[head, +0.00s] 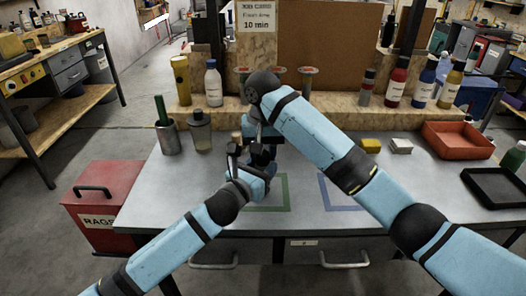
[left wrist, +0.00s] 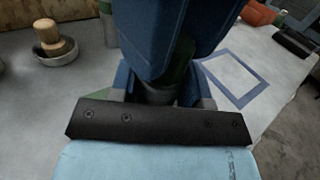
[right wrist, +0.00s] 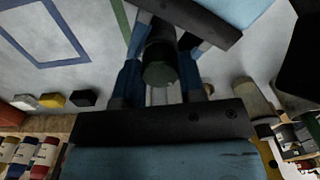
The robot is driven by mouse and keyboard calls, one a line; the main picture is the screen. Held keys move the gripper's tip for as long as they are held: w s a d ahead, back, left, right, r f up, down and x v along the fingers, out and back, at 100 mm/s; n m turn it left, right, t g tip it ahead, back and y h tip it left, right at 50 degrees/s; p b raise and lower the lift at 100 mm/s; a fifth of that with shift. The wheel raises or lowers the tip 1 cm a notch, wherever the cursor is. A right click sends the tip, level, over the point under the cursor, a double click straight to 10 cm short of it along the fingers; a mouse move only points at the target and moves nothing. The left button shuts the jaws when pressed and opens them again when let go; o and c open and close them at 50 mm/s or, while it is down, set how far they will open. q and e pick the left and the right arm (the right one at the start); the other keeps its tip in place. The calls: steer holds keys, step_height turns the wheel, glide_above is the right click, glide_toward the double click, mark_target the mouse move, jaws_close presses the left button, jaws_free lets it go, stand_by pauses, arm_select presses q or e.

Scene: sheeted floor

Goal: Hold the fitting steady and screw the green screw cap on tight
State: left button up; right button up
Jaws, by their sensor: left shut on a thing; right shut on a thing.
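My left gripper (head: 264,172) is shut low around the dark grey fitting, near the green outlined square on the bench. In the left wrist view the fitting (left wrist: 156,95) shows as a dark cylinder between my left fingers. My right gripper (head: 262,140) comes down from above, directly over the left one, and is shut on the green screw cap. The cap looks very dark green in the right wrist view (right wrist: 158,73), between the blue fingers. Both grippers largely hide the fitting and cap in the head view, and I cannot tell how far the cap sits on the thread.
A green outlined square (head: 283,208) and a blue outlined square (head: 331,207) mark the grey bench. Bottles line the back ledge. A red tray (head: 456,140) and a black tray (head: 494,187) lie at right. A wooden-handled brush in a dish (left wrist: 55,47) stands close by.

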steer(key=m, duration=0.5)
steer(key=o, duration=0.6)
steer(key=shift+m, duration=0.6)
steer(key=o, duration=0.5)
arm_select(q)
steer(key=o, duration=1.1)
steer(key=shift+o, duration=0.2)
arm_select(e)
step_height(320, 180, up, 12)
